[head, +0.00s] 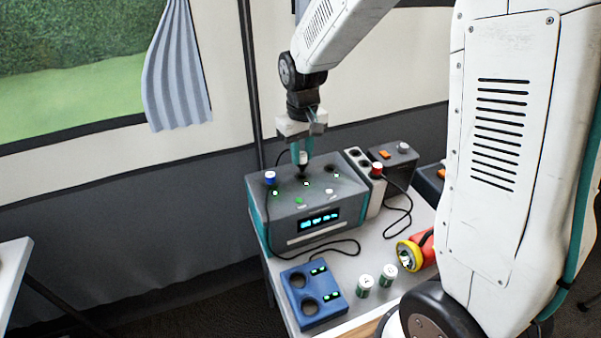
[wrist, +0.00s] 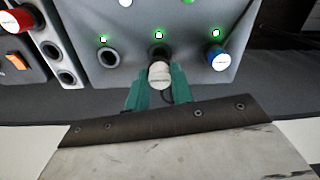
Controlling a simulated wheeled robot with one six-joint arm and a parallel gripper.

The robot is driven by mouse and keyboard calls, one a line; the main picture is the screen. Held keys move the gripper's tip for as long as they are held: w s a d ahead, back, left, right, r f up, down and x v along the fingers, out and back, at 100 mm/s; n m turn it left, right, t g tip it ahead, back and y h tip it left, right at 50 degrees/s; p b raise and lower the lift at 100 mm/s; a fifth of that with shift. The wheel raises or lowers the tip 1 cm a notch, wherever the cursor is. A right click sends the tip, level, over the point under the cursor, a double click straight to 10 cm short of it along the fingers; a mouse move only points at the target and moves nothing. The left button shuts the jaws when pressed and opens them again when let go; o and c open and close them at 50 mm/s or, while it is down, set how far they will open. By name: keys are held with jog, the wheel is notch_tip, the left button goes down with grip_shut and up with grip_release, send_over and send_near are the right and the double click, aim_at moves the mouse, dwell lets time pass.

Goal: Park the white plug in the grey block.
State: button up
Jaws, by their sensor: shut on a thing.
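The white plug (wrist: 159,75) is between the teal fingers of my gripper (wrist: 160,92), which is shut on it. In the head view my gripper (head: 303,157) points down over the grey teal-sided unit (head: 262,212). The plug (head: 303,158) is upright at the unit's middle socket, its dark lower end at or just above the hole; I cannot tell whether it is seated. The narrow light-grey block (head: 354,164) stands right of the unit. It holds a red plug (head: 377,168) at its near end, and open holes (wrist: 66,78) show in the wrist view.
A blue plug (head: 270,177) stands in the unit's left socket; the right socket (wrist: 109,58) is empty. A dark switch box (head: 402,163) is beyond the block. Black cables, a blue two-hole tray (head: 306,315), two small cans (head: 364,285) and a red-yellow torch (head: 412,252) occupy the table.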

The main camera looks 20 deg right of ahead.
jog(key=shift+r, duration=0.45)
jog(key=shift+d+r, duration=0.25)
jog(key=shift+r, duration=0.25)
jog(key=shift+d+r, duration=0.25)
jog(key=shift+r, duration=0.2)
jog(key=shift+s+d+f, duration=0.3)
jog(key=shift+d+f, duration=0.25)
jog(key=shift+d, duration=2.3)
jog(key=shift+s+d+f, duration=0.3)
jog(key=shift+d+f, duration=0.3)
jog(key=shift+d, duration=2.25)
jog(key=shift+s+d+f, duration=0.3)
jog(key=shift+d+f, duration=0.25)
jog(key=shift+d, duration=2.3)
jog(key=shift+f, duration=1.7)
jog(key=o, duration=1.3)
jog(key=shift+r, duration=0.15)
